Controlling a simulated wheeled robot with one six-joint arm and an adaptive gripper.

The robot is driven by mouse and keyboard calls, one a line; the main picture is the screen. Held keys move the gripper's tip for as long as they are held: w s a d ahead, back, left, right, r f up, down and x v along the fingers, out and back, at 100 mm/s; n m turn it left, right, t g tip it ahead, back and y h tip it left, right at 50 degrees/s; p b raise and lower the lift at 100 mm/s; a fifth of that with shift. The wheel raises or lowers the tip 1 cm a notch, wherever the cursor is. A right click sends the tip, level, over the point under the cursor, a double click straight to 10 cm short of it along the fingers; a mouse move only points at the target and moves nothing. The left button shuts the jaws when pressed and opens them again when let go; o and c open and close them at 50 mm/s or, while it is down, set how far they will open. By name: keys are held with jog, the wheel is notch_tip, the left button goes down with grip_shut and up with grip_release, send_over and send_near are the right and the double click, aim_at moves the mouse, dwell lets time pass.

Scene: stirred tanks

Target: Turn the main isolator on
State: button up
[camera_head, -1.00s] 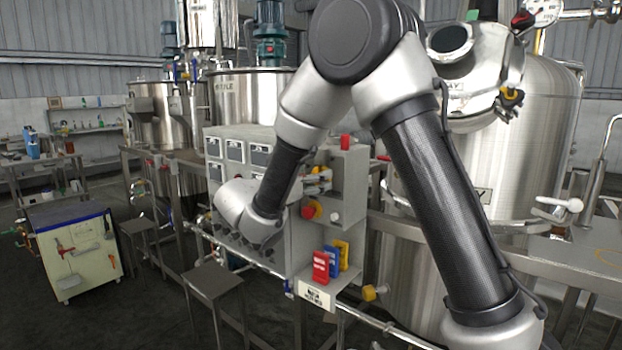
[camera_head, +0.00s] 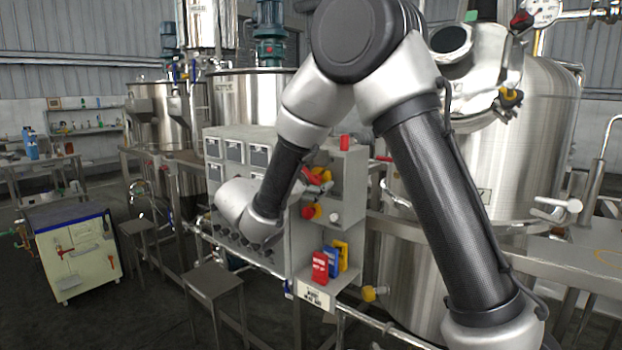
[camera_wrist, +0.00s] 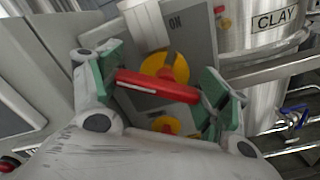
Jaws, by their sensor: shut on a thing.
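The main isolator is a red bar handle (camera_wrist: 158,86) on a yellow disc (camera_wrist: 176,66), set on a grey panel with an "ON" mark (camera_wrist: 175,21) above it. In the wrist view my gripper (camera_wrist: 160,88) has its green-padded fingers at the two ends of the red bar, shut on it. The bar lies across the picture, slightly tilted. In the head view the isolator's red and yellow (camera_head: 320,174) show beside my gripper (camera_head: 316,184), partly covered by it.
A second red and yellow knob (camera_head: 311,212) sits just below the isolator. Red, blue and yellow tags (camera_head: 320,267) stand on a ledge lower down. A steel tank (camera_head: 530,150) and pipework are close on the right. Grey stools (camera_head: 212,279) stand in front.

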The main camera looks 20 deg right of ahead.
jog(key=m, duration=0.5)
jog(key=shift+s+d+m, duration=0.1)
jog(key=shift+s+m, duration=0.1)
jog(key=shift+m, duration=0.1)
jog(key=m, duration=0.5)
jog(key=shift+s+d+f, duration=0.1)
jog(key=shift+s+d, duration=0.05)
jog(key=shift+m, duration=0.3)
jog(key=o, duration=1)
jog(key=shift+o, duration=0.2)
jog(key=v, duration=1.2)
